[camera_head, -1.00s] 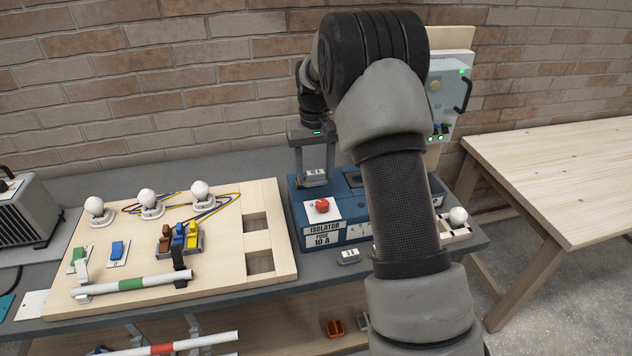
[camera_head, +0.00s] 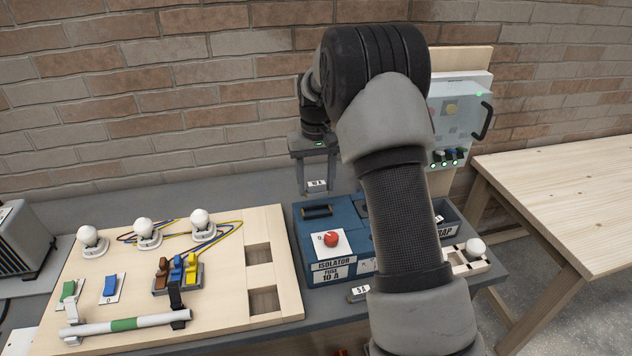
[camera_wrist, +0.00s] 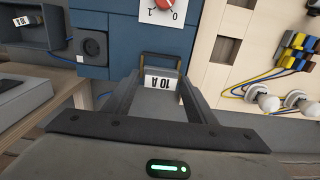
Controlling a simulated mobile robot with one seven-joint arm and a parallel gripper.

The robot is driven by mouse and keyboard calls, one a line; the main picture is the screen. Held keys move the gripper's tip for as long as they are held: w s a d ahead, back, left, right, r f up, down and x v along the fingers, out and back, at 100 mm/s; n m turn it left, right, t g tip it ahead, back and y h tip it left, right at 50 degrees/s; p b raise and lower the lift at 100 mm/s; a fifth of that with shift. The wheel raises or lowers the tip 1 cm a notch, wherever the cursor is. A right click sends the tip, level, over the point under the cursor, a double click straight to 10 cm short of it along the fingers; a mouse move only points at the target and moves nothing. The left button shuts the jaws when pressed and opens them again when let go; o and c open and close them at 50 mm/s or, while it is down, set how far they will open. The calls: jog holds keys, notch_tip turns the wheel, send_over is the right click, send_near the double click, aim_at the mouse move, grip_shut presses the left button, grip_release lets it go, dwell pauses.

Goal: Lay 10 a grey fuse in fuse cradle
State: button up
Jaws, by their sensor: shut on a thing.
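The grey fuse (camera_head: 317,184), labelled 10 A, is between the fingers of my gripper (camera_head: 317,180). In the wrist view the fuse (camera_wrist: 161,82) sits between the fingertips with its label facing the camera. My gripper is shut on it and holds it above the back left of the blue isolator box (camera_head: 345,268). The fuse cradle (camera_head: 318,211) is a dark, empty-looking slot in the box top, behind the red knob. The fuse is apart from it, higher up. In the wrist view the fuse partly covers the cradle's dark frame (camera_wrist: 161,57).
The red isolator knob (camera_head: 331,239) stands in front of the cradle. Another small fuse (camera_head: 357,292) lies on the bench before the box. A scrap tray (camera_head: 447,236) holds a labelled fuse at right. A wooden board (camera_head: 225,318) with lamps and switches fills the left.

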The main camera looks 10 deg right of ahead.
jog(key=shift+f+b, duration=1.7)
jog(key=shift+f, duration=1.35)
jog(key=shift+s+f, duration=0.1)
jog(key=shift+f, duration=0.15)
